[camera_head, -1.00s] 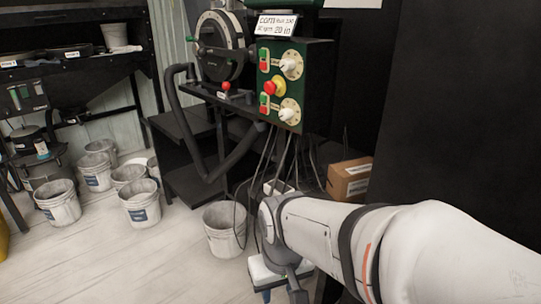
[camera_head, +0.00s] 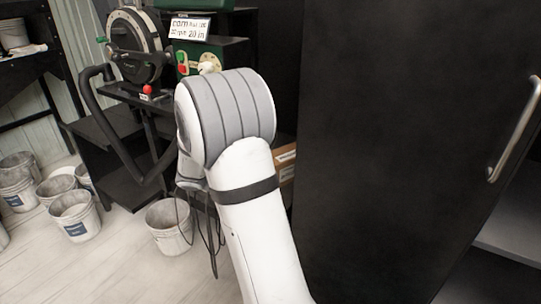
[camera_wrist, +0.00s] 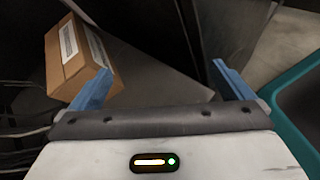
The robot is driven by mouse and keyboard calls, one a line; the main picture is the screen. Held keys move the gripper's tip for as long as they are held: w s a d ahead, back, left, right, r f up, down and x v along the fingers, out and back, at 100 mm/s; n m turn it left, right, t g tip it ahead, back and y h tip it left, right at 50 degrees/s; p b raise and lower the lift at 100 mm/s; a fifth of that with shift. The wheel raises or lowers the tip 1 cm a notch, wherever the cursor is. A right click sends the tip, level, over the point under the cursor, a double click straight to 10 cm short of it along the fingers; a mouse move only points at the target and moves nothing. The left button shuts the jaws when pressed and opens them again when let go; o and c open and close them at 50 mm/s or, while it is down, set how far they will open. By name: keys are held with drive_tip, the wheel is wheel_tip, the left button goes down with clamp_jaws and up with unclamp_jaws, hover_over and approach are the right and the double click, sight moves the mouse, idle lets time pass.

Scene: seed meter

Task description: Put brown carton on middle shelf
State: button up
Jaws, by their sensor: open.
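The brown carton (camera_wrist: 80,62) has white labels and sits at the upper left of the wrist view, on a dark surface. In the head view only a strip of the carton (camera_head: 287,158) shows, behind my arm. My gripper (camera_wrist: 160,78) is open, its two blue fingers wide apart and nothing between them. The left finger overlaps the carton's lower right edge in the picture; I cannot tell whether they touch. My gripper is hidden behind my arm in the head view. I cannot make out the middle shelf.
A large black cabinet door (camera_head: 395,140) with a metal handle (camera_head: 515,130) fills the right of the head view. Several white buckets (camera_head: 75,215) stand on the floor at left. Cables hang below the green control box (camera_head: 220,60). A teal-rimmed bin (camera_wrist: 290,90) is at right in the wrist view.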

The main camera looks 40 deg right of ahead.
sight(286, 165)
drive_tip(key=w+d+n+h+p, duration=0.1)
drive_tip(key=w+d+n+h, duration=0.1)
drive_tip(key=w, duration=0.1)
drive_tip(key=w+d+n+t+h, duration=0.1)
drive_tip(key=w+d+n+h, duration=0.1)
drive_tip(key=w, duration=0.2)
drive_tip(key=w+d+n+t+h+p, duration=0.1)
drive_tip(key=w+d+n+h, duration=0.1)
drive_tip(key=w, duration=0.1)
drive_tip(key=shift+w+d+f+p, duration=0.1)
drive_tip(key=shift+w+f+p, duration=0.2)
drive_tip(key=shift+w+f, duration=0.05)
drive_tip(key=shift+w+d+f+n+t, duration=0.2)
drive_tip(key=shift+n+t, duration=0.2)
drive_tip(key=shift+t, duration=0.1)
drive_tip(key=shift+w+d+f+h, duration=0.1)
drive_tip(key=shift+d+f+h, duration=0.15)
drive_tip(key=shift+d, duration=0.3)
drive_tip(key=d, duration=0.2)
drive_tip(key=d+b, duration=0.1)
drive_tip(key=d, duration=0.1)
drive_tip(key=d+f, duration=0.1)
drive_tip(key=d, duration=0.2)
drive_tip(key=shift+b, duration=0.3)
drive_tip(key=shift+w, duration=0.1)
drive_tip(key=shift+c, duration=0.2)
drive_tip(key=c, duration=1.5)
drive_tip(key=shift+r, duration=0.1)
